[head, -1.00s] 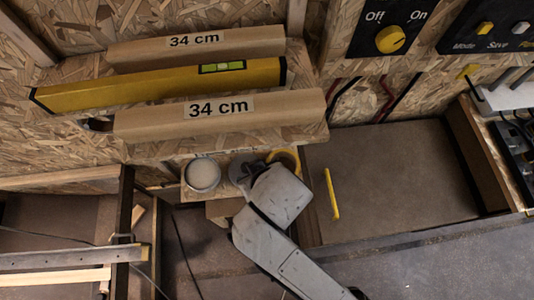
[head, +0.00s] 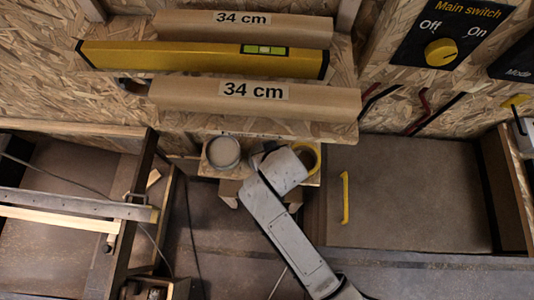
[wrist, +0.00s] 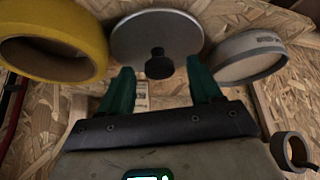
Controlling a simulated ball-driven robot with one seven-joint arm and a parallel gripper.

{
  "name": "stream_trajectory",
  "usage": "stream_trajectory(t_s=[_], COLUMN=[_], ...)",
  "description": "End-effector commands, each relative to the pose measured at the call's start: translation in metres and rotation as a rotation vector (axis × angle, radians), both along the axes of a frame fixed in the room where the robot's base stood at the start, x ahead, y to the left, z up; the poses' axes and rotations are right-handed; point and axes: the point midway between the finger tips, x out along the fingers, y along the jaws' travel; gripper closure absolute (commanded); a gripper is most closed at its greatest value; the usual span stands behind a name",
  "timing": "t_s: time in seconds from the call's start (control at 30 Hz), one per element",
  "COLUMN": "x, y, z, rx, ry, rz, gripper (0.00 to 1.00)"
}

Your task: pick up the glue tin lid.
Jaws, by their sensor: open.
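The glue tin lid (wrist: 185,35) is a grey disc with a black knob (wrist: 159,64), seen in the wrist view. My gripper (wrist: 160,78) is open, its two green fingers pointing at the lid. The knob shows between and just beyond the fingertips, with nothing held. Whether a finger touches the lid is unclear. In the head view my grey arm hides most of the lid and the gripper. A round tin (head: 222,152) with a pale top stands left of my arm there; a pale-rimmed round tin (wrist: 250,57) shows right of the lid in the wrist view.
A yellow tape roll (head: 308,157) sits close on the other side of the lid, also in the wrist view (wrist: 52,38). Above is a shelf with a yellow level (head: 205,60) and two 34 cm beams (head: 315,100). A yellow handle (head: 345,198) lies to the right.

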Motion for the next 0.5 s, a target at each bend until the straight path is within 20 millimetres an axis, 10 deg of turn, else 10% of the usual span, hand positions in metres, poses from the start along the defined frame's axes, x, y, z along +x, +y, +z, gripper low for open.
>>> stream_trajectory(t_s=[0.27, 0.5], x=[0.0015, 0.0014], y=[0.0006, 0.0003], z=[-0.0029, -0.0027], rx=[0.000, 0.000], ry=[-0.001, -0.001], rz=[0.000, 0.000], gripper=[0.36, 0.58])
